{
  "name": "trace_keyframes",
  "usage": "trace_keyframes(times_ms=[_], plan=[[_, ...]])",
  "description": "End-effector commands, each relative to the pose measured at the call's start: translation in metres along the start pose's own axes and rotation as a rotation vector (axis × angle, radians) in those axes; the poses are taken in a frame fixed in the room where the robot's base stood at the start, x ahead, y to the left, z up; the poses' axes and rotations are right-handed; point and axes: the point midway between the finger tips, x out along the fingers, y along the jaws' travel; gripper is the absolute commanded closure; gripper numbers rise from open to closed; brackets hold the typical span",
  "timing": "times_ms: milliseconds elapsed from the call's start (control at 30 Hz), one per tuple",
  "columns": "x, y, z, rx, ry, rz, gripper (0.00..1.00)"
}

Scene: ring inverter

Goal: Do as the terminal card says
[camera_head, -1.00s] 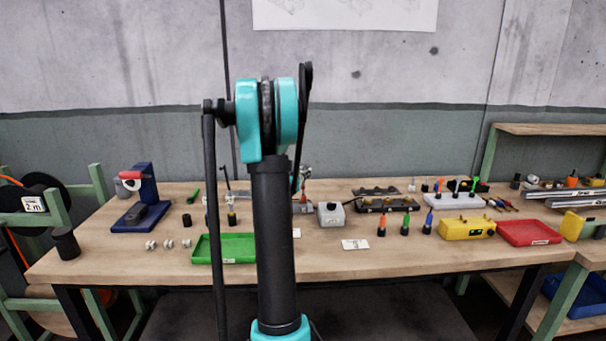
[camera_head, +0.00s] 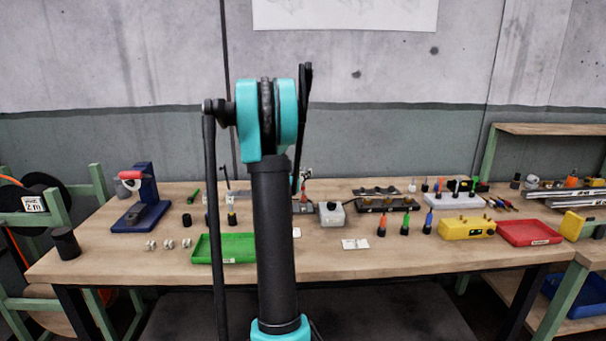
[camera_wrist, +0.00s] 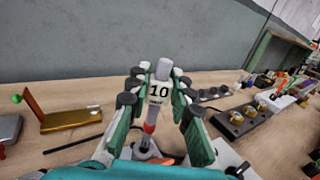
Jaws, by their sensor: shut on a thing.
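My gripper (camera_wrist: 158,88) is shut on a grey-topped tool with a white "10" label (camera_wrist: 159,92) in the wrist view. The tool stands about upright between the teal and black fingers, and a red part (camera_wrist: 150,127) shows below the label. Its lower end is over or at a grey item that I cannot make out clearly. In the head view my arm hides most of this spot. White cards (camera_head: 355,244) lie on the bench, too small to read. A dark block with brass-coloured terminals (camera_wrist: 241,120) is to the right in the wrist view.
A green tray (camera_head: 225,249), a grey box (camera_head: 331,214), orange, green and blue-tipped drivers (camera_head: 405,225), a yellow box (camera_head: 467,228) and a red tray (camera_head: 529,232) stand on the bench. A blue press (camera_head: 142,200) is at left.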

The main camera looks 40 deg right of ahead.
Motion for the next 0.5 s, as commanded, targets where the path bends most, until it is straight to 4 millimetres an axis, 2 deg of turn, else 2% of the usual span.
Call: trace_keyframes(times_ms=[500], plan=[[0.000,0.000,-0.012,0.000,0.000,0.000,1.00]])
